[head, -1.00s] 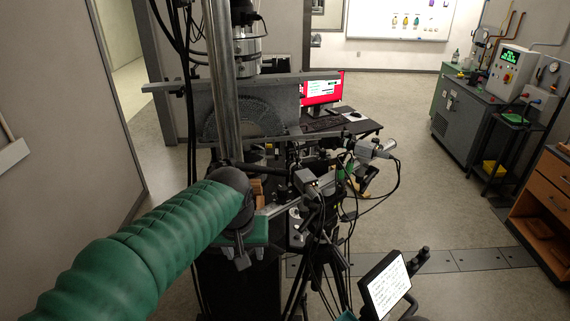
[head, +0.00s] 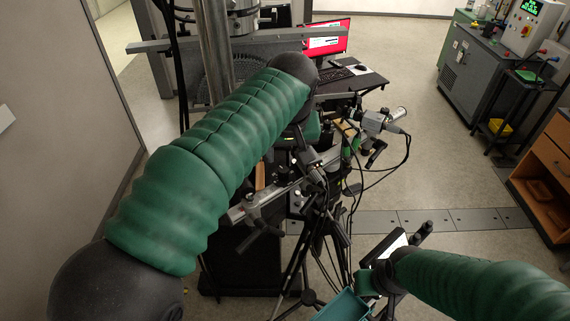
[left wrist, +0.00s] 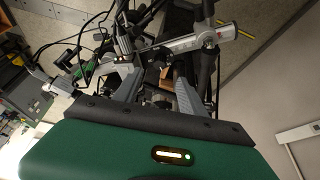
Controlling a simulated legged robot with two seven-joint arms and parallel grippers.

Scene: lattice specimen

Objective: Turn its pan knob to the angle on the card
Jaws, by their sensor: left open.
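My left gripper (left wrist: 157,92) is open in the left wrist view, its two grey fingers apart over the camera rig. In the head view its fingers are mostly hidden behind my left arm. A grey camera (head: 374,121) on a rail (head: 240,211) stands right of it, with a second camera (head: 312,172) nearer, above black tripod legs. I cannot pick out the pan knob with certainty among the dark clamps and cables. The white card (head: 388,246) is at lower centre right, partly hidden behind my right wrist, its writing unreadable. My right gripper (head: 366,284) is beside it, fingers unclear.
Loose cables (head: 405,160) hang right of the rig. A teal bin (head: 343,306) is at the bottom. A desk with a red-screened monitor (head: 326,40) stands behind. A tall metal column (head: 216,60) is at the back left. Open floor lies to the right.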

